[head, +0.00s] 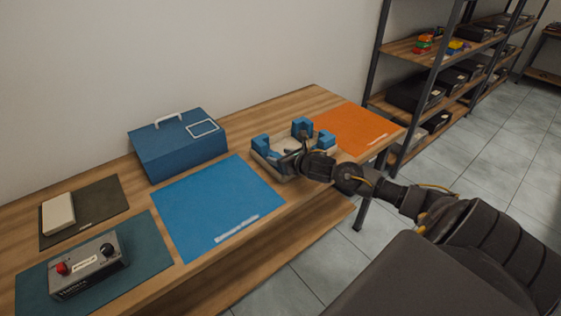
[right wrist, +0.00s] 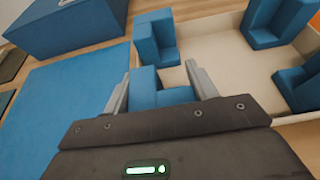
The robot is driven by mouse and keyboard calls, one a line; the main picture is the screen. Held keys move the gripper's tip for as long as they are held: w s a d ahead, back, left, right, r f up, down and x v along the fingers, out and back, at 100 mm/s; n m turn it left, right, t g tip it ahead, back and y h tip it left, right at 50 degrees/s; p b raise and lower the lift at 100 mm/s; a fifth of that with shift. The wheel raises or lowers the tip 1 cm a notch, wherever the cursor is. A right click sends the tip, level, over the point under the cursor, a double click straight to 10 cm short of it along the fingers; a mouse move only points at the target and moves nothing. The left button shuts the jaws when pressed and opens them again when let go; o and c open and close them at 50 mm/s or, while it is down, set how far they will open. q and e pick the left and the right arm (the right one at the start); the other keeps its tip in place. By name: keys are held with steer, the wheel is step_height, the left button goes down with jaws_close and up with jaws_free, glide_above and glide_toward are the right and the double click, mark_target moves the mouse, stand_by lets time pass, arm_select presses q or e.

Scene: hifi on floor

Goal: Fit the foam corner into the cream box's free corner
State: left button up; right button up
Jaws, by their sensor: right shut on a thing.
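The cream box (head: 262,164) stands on the wooden table, and its pale floor shows in the right wrist view (right wrist: 220,62). Blue foam corners stand in three of its corners: one (right wrist: 155,38), a second (right wrist: 275,22) and a third (right wrist: 300,85). My right gripper (right wrist: 158,78) is shut on another blue foam corner (right wrist: 174,79), held at the box's near-left corner in that view. The gripper hides its lower part, so I cannot tell whether it touches the box floor. In the head view my right gripper (head: 292,161) is over the box's near side. My left gripper is out of view.
A blue mat (head: 215,205) lies left of the box and an orange mat (head: 355,130) right of it. A blue case (head: 175,150) with a white handle stands behind. A grey control box (head: 88,267) and a cream block (head: 58,213) are far left.

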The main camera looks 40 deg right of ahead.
steer(key=shift+f, duration=0.1)
steer(key=o, duration=0.9)
steer(key=shift+o, duration=0.2)
